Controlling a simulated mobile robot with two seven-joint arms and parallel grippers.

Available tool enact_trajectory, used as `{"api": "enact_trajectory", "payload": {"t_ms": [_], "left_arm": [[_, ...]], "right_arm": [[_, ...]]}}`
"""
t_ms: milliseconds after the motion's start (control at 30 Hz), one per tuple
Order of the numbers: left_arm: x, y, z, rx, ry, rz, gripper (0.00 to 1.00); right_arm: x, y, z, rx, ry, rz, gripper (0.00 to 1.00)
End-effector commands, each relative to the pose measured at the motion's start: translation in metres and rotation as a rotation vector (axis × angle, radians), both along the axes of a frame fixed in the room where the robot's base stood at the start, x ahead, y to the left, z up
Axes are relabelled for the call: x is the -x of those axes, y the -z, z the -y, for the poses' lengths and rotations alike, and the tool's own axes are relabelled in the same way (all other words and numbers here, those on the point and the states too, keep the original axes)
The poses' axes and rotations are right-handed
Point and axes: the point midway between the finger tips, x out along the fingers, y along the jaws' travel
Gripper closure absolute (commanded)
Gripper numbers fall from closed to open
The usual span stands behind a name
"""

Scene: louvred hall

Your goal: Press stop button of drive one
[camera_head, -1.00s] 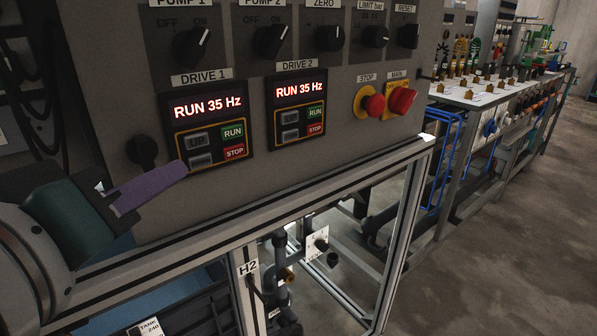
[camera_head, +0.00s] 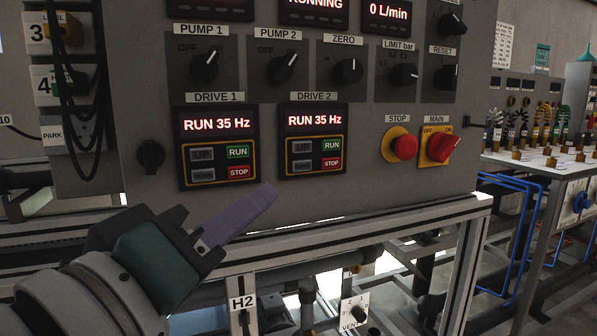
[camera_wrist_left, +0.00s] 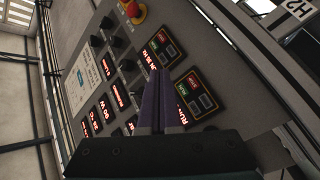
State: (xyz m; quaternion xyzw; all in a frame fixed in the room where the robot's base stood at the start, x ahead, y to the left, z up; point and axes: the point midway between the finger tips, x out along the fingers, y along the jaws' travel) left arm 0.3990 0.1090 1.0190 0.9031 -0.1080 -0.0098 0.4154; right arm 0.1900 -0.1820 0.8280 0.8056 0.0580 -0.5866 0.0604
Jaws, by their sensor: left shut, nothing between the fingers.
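The drive one panel (camera_head: 217,148) is on the grey cabinet front, under the label DRIVE 1, and its display reads RUN 35 Hz. Its red STOP button (camera_head: 241,172) is at the panel's lower right, below the green RUN button (camera_head: 238,151). My left gripper (camera_head: 268,196), with purple fingers, is shut and empty. In the wrist view the shut fingers (camera_wrist_left: 158,75) cover part of one drive panel. My right gripper is not in view.
A red round STOP knob (camera_head: 404,147) and a red MAIN switch (camera_head: 442,147) are at the cabinet's right. Black pump knobs (camera_head: 204,66) sit above the drives. A metal frame rail (camera_head: 400,212) runs below the cabinet. A bench stands at the right.

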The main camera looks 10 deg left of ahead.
Motion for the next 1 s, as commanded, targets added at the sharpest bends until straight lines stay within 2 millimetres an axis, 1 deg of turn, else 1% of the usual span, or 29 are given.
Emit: {"api": "enact_trajectory", "payload": {"t_ms": [400,533,700,1000], "left_arm": [[-0.047,-0.001,-0.032,-0.002,-0.003,0.002,1.00],[-0.058,0.000,-0.040,-0.003,-0.002,0.000,1.00],[-0.066,0.000,-0.045,-0.001,-0.001,0.000,1.00],[-0.068,0.000,-0.047,0.001,-0.002,-0.001,1.00]], "right_arm": [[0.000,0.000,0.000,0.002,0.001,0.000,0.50],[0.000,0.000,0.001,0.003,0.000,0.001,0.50],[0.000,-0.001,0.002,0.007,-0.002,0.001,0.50],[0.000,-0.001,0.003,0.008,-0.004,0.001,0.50]]}}
